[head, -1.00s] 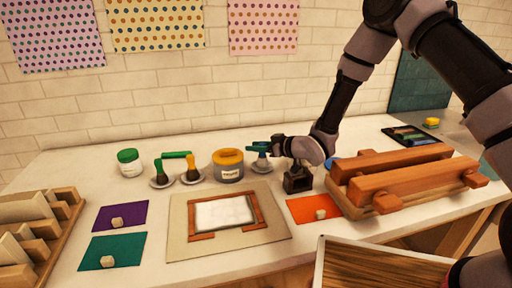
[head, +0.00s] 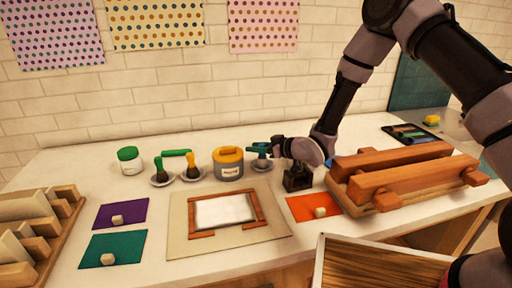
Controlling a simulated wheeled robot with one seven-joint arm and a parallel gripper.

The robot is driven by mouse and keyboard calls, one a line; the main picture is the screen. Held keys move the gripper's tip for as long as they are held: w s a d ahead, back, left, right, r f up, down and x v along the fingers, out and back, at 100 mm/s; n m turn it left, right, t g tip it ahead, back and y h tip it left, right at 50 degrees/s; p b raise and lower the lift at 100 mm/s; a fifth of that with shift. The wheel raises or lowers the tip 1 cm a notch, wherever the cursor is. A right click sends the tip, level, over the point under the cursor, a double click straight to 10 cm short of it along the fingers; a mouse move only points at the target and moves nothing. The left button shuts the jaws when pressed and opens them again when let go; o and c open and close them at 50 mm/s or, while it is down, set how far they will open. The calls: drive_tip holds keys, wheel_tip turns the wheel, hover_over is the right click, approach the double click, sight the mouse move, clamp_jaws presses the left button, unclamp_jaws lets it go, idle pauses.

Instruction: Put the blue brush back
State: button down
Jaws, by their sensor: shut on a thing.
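The blue brush (head: 261,154) stands at its small round dish (head: 263,168), just right of the yellow-lidded jar, in the head view. My gripper (head: 267,149) reaches in from the right and is shut on the blue brush near its top. Its fingers hide part of the brush. I cannot tell whether the bristles touch the dish.
A green brush (head: 159,172) and a yellow brush (head: 192,168) stand on dishes to the left, near a yellow-lidded jar (head: 228,164) and a green-lidded jar (head: 130,160). A wooden press (head: 400,180) is at right. A framed board (head: 226,212) lies in front.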

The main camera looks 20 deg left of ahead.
unclamp_jaws()
idle(0.4)
idle(0.4)
drive_tip(key=shift+r, duration=4.5)
